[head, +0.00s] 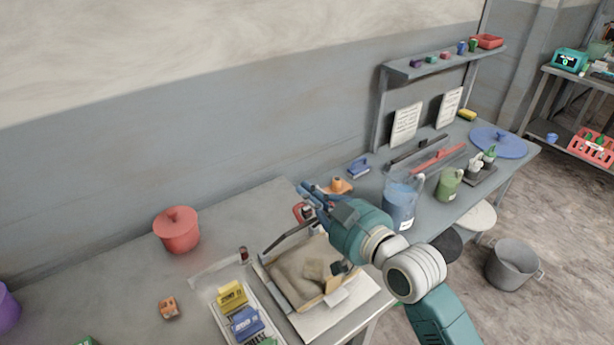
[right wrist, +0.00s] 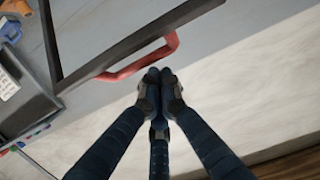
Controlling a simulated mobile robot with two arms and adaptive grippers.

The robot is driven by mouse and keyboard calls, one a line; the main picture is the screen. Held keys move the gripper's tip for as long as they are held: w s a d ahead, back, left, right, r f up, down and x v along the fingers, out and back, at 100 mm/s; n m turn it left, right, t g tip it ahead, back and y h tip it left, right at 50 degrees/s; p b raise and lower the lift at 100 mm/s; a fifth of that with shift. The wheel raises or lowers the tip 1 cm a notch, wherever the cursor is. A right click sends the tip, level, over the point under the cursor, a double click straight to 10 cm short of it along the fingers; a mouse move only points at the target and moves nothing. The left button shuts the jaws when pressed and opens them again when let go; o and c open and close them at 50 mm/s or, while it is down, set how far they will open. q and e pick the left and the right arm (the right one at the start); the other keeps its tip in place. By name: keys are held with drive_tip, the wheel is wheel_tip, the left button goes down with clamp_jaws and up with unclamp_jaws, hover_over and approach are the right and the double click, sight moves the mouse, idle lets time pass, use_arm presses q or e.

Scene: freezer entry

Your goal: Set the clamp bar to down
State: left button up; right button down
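The clamp bar is a dark bar (head: 285,238) with a red handle (head: 298,211), over a dark-framed bed (head: 264,279) holding tan material in the head view. The bar looks raised at a slant. In the right wrist view the dark bar (right wrist: 115,52) runs diagonally, with the red handle (right wrist: 140,65) along its near side. My right gripper (head: 308,193) is by the handle and hides part of it. In the right wrist view its fingertips (right wrist: 160,76) are together, right beside the handle, with nothing visible between them. Contact cannot be told. My left gripper is not in view.
A white tray with yellow and blue packs (head: 233,299) lies in front. A blue jug (head: 399,203) and green jug (head: 448,184) stand to the right. The bench between pot and bed is mostly clear.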

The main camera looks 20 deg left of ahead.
drive_tip(key=shift+s+d+f, duration=0.15)
drive_tip(key=shift+f, duration=0.1)
drive_tip(key=shift+f, duration=0.1)
